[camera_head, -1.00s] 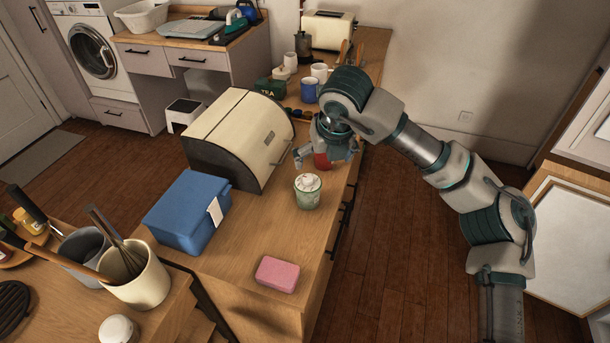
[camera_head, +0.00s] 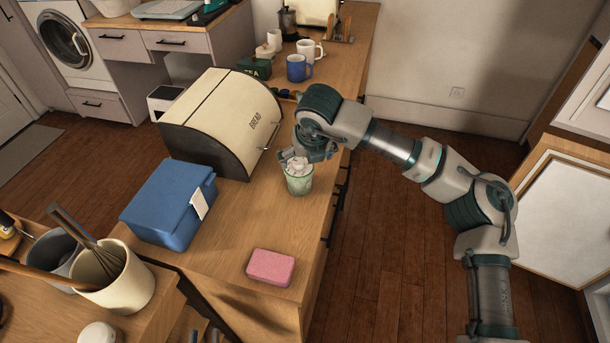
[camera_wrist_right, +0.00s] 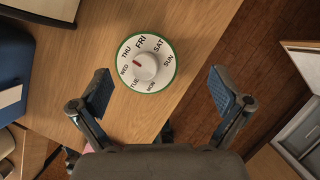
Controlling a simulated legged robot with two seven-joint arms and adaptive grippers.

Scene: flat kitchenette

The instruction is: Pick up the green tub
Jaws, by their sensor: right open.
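The green tub (camera_head: 299,184) is pale green with a white top. It stands upright on the wooden counter, in front of the bread box. In the right wrist view the tub (camera_wrist_right: 127,47) shows from above, with a green rim, a white dial of weekday names and a white knob. My right gripper (camera_head: 298,159) is just above the tub and hides part of its top. In the wrist view its two fingers (camera_wrist_right: 165,90) are wide apart with nothing between the tips, and the tub lies beyond them. My left gripper is in neither view.
The cream bread box (camera_head: 225,118) stands close behind left of the tub. A blue box (camera_head: 165,205) is at left and a pink sponge (camera_head: 270,267) nearer the front. Bare counter lies between them. Mugs (camera_head: 299,68) stand farther back.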

